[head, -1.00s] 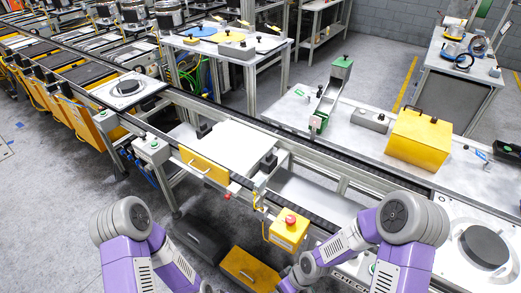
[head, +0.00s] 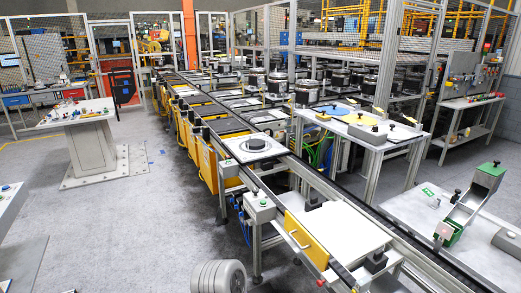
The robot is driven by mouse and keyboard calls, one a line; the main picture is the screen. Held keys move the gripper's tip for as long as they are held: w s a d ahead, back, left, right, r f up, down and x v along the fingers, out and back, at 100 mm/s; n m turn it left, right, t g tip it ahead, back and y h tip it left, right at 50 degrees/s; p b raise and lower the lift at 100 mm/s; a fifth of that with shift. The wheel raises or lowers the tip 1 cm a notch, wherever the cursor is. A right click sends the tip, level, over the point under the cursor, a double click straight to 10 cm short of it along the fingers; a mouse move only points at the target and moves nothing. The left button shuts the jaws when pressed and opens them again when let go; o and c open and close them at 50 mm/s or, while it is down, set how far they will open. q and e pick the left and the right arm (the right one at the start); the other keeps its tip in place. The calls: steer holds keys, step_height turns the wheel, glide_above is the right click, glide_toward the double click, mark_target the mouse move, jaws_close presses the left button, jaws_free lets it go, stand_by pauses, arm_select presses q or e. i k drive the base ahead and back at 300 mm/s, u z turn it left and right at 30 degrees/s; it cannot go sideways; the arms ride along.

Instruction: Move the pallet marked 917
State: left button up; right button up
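No number 917 can be read on any pallet, so I cannot tell which one bears it. A white pallet (head: 235,152) carrying a round black disc (head: 257,141) sits on the near conveyor line at the centre. Several more pallets with dark tops, such as one dark pallet (head: 225,125), stand in a row behind it. Pallets with round metal clutch parts (head: 307,92) stand further back. Neither gripper shows; only a grey rounded part of my arm is at the bottom edge.
A bare white plate (head: 330,228) with a yellow handled front (head: 305,241) is at the near conveyor end. A grey pedestal table (head: 88,120) stands at the left. Open grey floor (head: 130,220) lies left of the conveyor.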

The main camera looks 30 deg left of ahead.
mark_target(255, 149)
steer(key=u, duration=1.9)
steer(key=i, duration=6.25)
steer(key=z, duration=1.45)
